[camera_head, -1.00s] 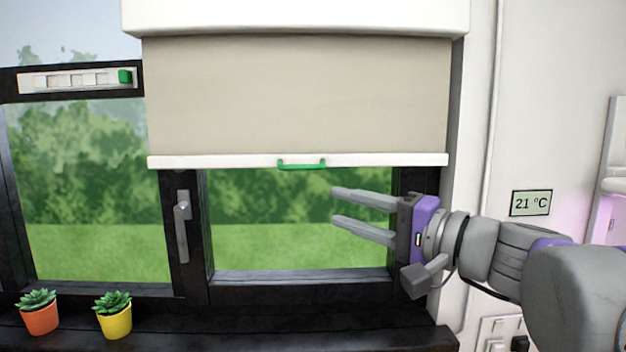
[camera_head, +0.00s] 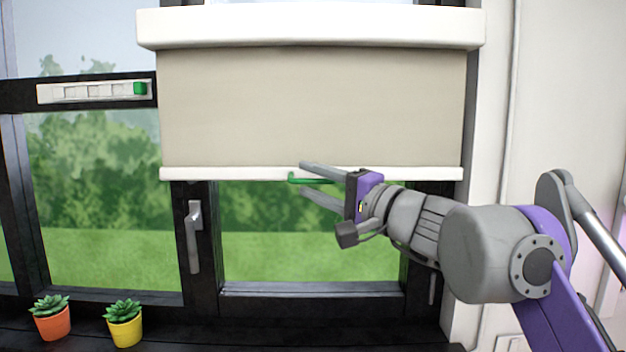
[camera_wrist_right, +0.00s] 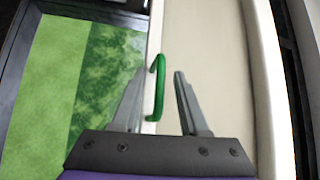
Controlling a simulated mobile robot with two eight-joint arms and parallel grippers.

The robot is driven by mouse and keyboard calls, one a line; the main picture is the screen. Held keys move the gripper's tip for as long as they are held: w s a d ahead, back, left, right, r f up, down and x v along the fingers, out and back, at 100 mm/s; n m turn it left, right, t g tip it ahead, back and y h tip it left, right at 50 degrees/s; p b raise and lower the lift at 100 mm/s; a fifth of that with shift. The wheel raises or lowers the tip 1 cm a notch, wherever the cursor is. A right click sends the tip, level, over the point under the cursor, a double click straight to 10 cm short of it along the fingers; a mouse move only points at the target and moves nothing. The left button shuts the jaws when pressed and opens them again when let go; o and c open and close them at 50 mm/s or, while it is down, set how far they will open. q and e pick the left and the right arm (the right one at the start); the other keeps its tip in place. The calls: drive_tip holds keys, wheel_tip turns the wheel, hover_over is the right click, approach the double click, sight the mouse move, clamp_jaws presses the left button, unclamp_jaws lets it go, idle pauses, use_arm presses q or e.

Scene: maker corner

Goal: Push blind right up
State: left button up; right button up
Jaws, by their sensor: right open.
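The right blind (camera_head: 310,105) is a beige roller blind hanging partway down over the window, with a white bottom bar (camera_head: 230,174). A green handle (camera_head: 293,179) is fixed to the bar's middle. My right gripper (camera_head: 305,177) is open at the handle and partly hides it in the head view. In the right wrist view the handle (camera_wrist_right: 158,88) lies between the two spread fingers of my gripper (camera_wrist_right: 155,88), near their tips. I cannot tell whether a finger touches it. My left gripper is not in view.
A white vent strip with a green slider (camera_head: 139,88) is at upper left. Orange (camera_head: 52,322) and yellow (camera_head: 124,330) potted succulents stand on the sill. Below the bar the window is clear.

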clamp_jaws()
idle(1.5)
